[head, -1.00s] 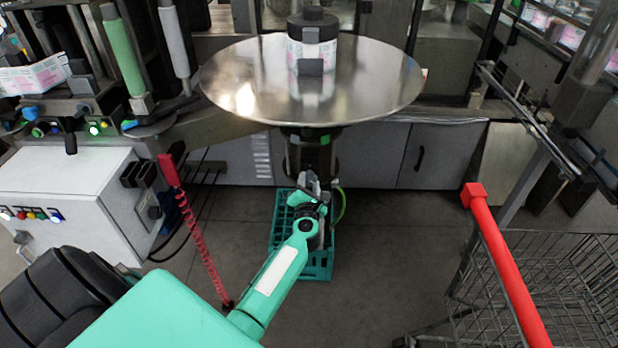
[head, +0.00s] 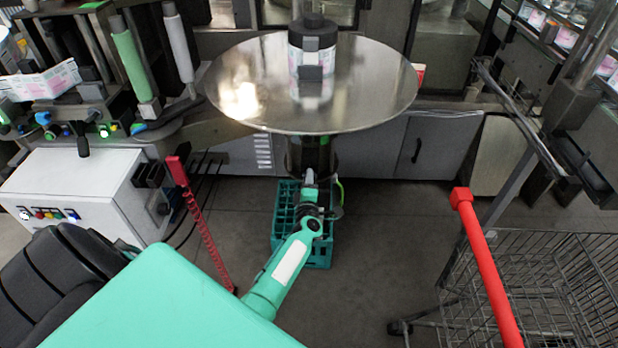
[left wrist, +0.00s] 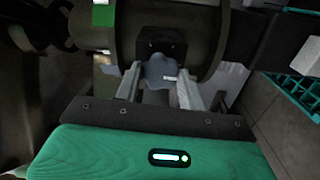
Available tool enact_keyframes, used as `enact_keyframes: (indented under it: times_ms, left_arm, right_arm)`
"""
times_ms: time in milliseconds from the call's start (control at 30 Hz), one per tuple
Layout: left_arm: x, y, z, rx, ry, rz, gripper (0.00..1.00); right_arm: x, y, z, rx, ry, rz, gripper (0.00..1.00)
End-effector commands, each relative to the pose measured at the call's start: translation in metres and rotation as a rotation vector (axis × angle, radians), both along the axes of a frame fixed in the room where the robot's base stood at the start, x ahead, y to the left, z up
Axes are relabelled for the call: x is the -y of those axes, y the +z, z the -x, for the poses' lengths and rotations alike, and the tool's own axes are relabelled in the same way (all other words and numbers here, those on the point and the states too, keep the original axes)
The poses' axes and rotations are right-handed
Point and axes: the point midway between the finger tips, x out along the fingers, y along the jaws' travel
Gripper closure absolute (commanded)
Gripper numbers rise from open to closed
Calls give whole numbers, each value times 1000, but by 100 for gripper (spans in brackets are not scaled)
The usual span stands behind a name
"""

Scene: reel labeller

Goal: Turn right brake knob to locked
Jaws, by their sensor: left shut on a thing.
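The brake knob (left wrist: 158,68) is a small grey-blue lobed knob in the left wrist view. It sits in front of a black block on the dark round hub (left wrist: 209,40), with a short white mark pointing right. My left gripper (left wrist: 158,84) is shut on it, one finger on each side. In the head view the left gripper (head: 310,180) is at the hub (head: 310,155) under the large steel disc (head: 310,115). The knob is too small and covered to make out there. My right gripper is not in view.
A teal crate (head: 319,258) stands on the floor beneath my left gripper. A black-capped reel core (head: 313,48) stands on the disc. A white control box (head: 75,190) with a red coiled cord is at left. A wire cart with a red handle (head: 490,270) is at right.

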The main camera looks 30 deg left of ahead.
Motion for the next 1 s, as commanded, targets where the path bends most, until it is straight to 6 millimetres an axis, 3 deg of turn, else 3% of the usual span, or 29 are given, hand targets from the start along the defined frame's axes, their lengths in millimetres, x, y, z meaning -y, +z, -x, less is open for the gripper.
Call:
enact_keyframes:
  times_ms: [500,1000]
  left_arm:
    - [1,0,1,-261,-3,-415,83]
    - [1,-1,1,-456,-3,-738,83]
  right_arm:
    - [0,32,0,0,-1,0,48]
    - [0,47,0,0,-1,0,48]
